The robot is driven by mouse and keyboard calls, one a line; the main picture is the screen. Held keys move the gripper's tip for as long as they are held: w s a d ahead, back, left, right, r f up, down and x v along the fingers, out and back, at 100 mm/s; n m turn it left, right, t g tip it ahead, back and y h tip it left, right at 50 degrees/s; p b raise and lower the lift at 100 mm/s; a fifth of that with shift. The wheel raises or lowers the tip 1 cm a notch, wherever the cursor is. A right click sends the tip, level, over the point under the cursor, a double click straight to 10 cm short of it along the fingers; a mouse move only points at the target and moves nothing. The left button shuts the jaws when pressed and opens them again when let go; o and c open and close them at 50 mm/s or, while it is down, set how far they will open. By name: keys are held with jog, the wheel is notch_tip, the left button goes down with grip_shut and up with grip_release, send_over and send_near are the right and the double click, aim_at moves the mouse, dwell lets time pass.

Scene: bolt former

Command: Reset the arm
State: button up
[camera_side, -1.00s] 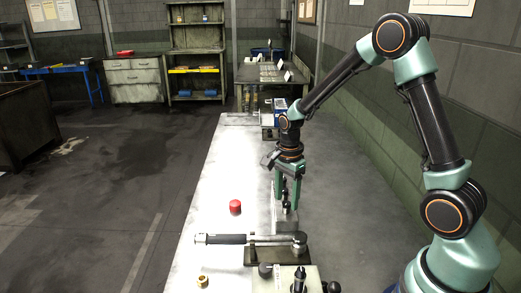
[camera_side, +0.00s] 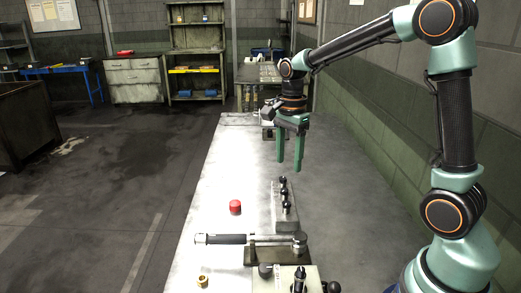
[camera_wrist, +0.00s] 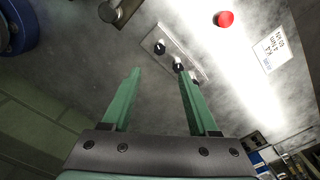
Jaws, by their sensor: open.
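My gripper (camera_side: 290,168) has two green fingers and hangs in the air above the table, pointing down. Its fingers are apart with nothing between them. In the wrist view my gripper (camera_wrist: 155,75) also shows empty, with bare table between the fingertips. A grey block with several black knobs (camera_side: 284,206) stands on the table below and in front of the gripper, apart from it. That block also shows in the wrist view (camera_wrist: 185,62), partly behind one finger.
A red cylinder (camera_side: 235,207) stands left of the block. A bar tool with a black grip (camera_side: 225,239) lies across a dark stand in front. A brass nut (camera_side: 202,281) and a light box with knobs (camera_side: 270,284) are nearer. The right part of the table is clear.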

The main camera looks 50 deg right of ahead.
jog(key=s+a+r+n+t, duration=0.2)
jog(key=s+n, duration=0.3)
jog(key=n, duration=0.4)
jog(key=s+a+r+n+t, duration=0.3)
jog(key=s+a+r+n, duration=0.1)
jog(key=n, duration=0.6)
jog(key=shift+s+a+r+t, duration=0.15)
jog(key=shift+s+a+t, duration=0.25)
jog(key=shift+s, duration=0.65)
